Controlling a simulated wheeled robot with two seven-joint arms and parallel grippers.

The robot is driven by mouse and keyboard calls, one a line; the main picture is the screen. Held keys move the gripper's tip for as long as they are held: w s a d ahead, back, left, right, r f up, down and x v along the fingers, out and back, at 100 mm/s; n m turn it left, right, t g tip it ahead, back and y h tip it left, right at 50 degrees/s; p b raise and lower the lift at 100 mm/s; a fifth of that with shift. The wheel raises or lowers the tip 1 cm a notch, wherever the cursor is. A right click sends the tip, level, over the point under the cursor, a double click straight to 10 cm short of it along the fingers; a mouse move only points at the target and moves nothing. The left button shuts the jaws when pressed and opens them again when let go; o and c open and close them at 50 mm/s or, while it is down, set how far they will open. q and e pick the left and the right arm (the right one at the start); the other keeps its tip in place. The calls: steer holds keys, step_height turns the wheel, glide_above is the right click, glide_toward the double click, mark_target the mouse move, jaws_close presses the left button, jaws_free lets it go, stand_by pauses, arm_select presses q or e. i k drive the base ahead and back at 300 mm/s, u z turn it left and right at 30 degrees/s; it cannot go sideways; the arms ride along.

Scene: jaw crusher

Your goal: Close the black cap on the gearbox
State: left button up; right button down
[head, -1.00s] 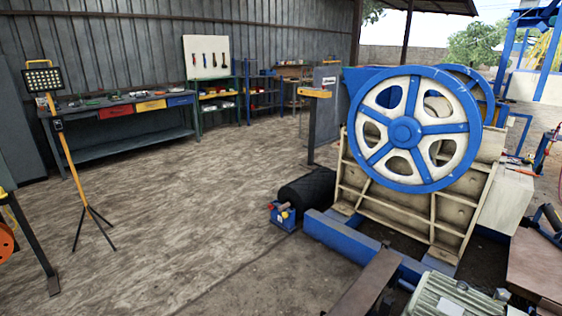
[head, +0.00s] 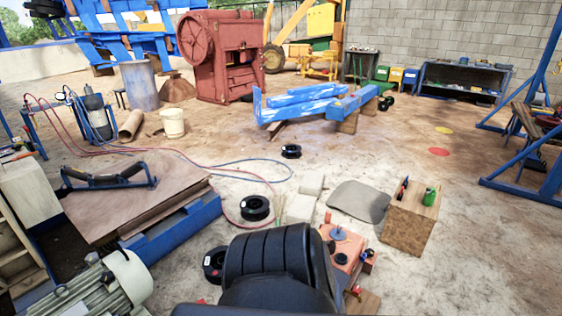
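A small orange-red housing (head: 345,245), which looks like the gearbox, sits low at the front, right of centre in the head view. A grey-blue round part stands on its top, and small dark parts show on its top and right side. I cannot tell which of these is the black cap, or whether it is open. A large black ribbed shape (head: 268,250) hides the housing's left side. Neither of my grippers is in view.
A wooden crate (head: 410,222) with a green bottle stands right of the housing. A grey motor (head: 85,295) and wooden boards (head: 120,205) lie at left. Black reels (head: 255,207) and hoses lie on the ground. Open ground lies to the right.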

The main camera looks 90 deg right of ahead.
mark_target(331, 245)
steer(key=z, duration=0.45)
steer(key=i, duration=0.9)
steer(key=z, duration=2.3)
steer(key=i, duration=1)
steer(key=z, duration=0.05)
